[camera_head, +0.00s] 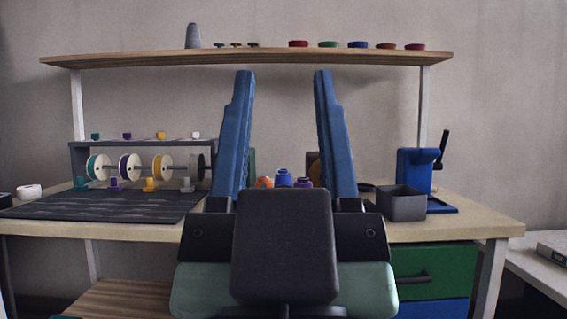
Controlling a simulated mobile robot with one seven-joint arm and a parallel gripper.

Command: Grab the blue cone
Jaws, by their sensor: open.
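My gripper (281,76) is open, its two blue fingers pointing up and away from me, wide apart and with nothing between the tips. Low in the gap between the fingers, a small blue object (284,178) shows on the far part of the table; it looks like the blue cone, but its lower part is hidden by my gripper's dark body. An orange object (264,182) stands just left of it and a purple one (303,182) just right, both partly hidden. Whether they touch the blue one I cannot tell.
The wooden table (480,212) carries a dark mat (110,206) and a spool rack (140,145) at left. A grey open box (402,204) and a blue press-like device (414,170) stand at right. A shelf (270,59) with small coloured items spans above.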

